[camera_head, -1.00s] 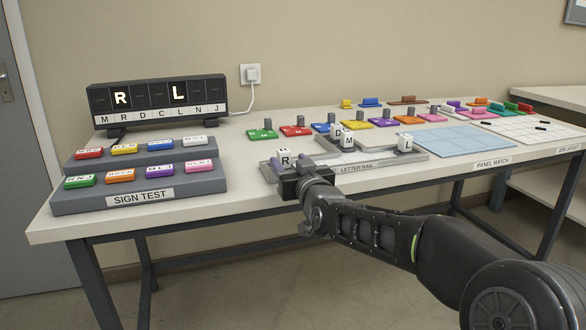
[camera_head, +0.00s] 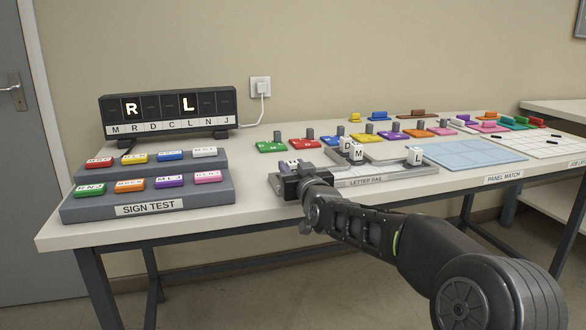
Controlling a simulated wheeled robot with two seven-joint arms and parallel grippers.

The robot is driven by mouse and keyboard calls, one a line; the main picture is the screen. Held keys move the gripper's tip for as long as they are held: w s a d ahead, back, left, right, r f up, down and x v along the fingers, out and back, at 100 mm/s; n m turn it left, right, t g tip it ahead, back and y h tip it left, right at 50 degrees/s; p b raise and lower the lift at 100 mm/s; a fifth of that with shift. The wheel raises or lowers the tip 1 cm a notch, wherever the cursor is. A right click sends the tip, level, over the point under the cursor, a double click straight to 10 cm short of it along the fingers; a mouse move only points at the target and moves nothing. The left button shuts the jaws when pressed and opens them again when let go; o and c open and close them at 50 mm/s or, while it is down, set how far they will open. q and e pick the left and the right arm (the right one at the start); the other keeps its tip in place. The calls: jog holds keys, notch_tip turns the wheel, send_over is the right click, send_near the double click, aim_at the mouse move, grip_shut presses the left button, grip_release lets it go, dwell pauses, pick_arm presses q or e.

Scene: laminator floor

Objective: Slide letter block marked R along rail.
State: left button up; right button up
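The grey letter rail (camera_head: 385,180) lies along the front of the table. The R block (camera_head: 291,164) is at the rail's left end, mostly hidden by my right gripper, with only a small pale part showing. My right gripper (camera_head: 291,167) is right at that block; its fingertips are too small and covered to show whether they grip it. White blocks D (camera_head: 346,144) and M (camera_head: 355,152) stand close together near the rail's middle. Block L (camera_head: 415,156) stands toward its right end. My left gripper is out of view.
A dark sign (camera_head: 168,112) shows lit R and L. The stepped SIGN TEST stand (camera_head: 147,208) with coloured tiles is left of the rail. Coloured pieces with grey knobs, such as the red one (camera_head: 305,144), line up behind it. A blue panel (camera_head: 470,154) lies right.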

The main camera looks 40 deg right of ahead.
grip_shut()
dwell(0.4)
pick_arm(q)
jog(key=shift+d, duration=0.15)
pick_arm(e)
jog(key=shift+d, duration=0.1)
